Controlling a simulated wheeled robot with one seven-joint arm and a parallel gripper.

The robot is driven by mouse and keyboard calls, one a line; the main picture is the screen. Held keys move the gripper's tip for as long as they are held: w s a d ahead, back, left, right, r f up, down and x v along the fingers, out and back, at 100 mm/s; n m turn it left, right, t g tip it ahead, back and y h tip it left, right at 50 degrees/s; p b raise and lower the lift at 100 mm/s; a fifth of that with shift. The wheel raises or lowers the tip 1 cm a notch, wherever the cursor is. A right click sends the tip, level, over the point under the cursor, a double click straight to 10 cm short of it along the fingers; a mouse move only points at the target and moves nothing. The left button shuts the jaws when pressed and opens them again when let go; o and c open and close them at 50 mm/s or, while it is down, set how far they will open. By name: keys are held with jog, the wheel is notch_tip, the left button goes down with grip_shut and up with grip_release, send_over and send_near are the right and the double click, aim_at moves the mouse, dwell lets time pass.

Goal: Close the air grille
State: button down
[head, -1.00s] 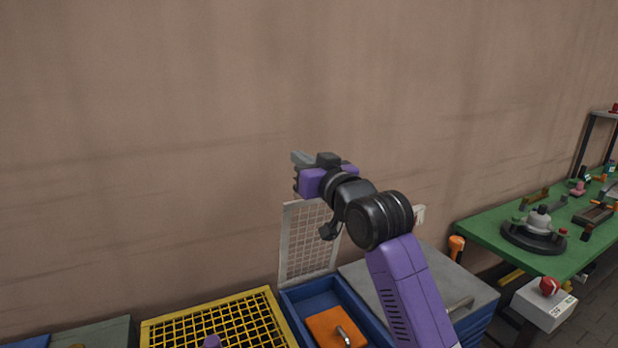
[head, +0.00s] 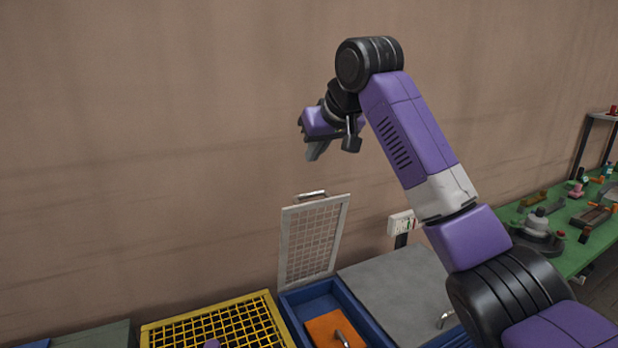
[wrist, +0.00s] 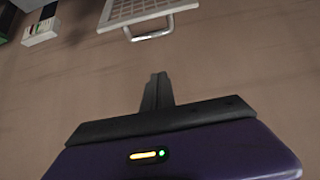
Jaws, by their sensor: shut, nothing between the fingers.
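The air grille (head: 312,241) is a pale grey mesh panel standing upright, hinged at the back of a blue box (head: 362,312). Its handle (head: 311,195) is on the top edge. The grille (wrist: 148,10) and its handle (wrist: 150,34) also show at the top of the wrist view. My gripper (head: 312,154) is above the grille's top edge, apart from it, with its fingers pointing down. In the wrist view its fingertips (wrist: 158,78) are together with nothing between them. The grille's lower edge is partly hidden by the box.
An orange piece (head: 330,330) with a handle lies inside the blue box. A yellow mesh cover (head: 283,322) is to the left, a grey lid (head: 400,290) to the right. A white box (head: 401,223) is near the wall. A green table (head: 590,240) stands at the right.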

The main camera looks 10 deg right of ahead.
jog(key=shift+w+a+f+p, duration=0.1)
jog(key=shift+w+f+p, duration=0.45)
jog(key=shift+f, duration=0.9)
jog(key=shift+w+a+f+p, duration=0.15)
jog(key=shift+w+f+p, duration=0.4)
jog(key=shift+f, duration=0.95)
jog(key=shift+w+a+f+p, duration=0.1)
jog(key=shift+w+f+p, duration=0.45)
jog(key=shift+f, duration=0.9)
jog(key=shift+s+d+f, duration=0.1)
jog(key=shift+s, duration=0.05)
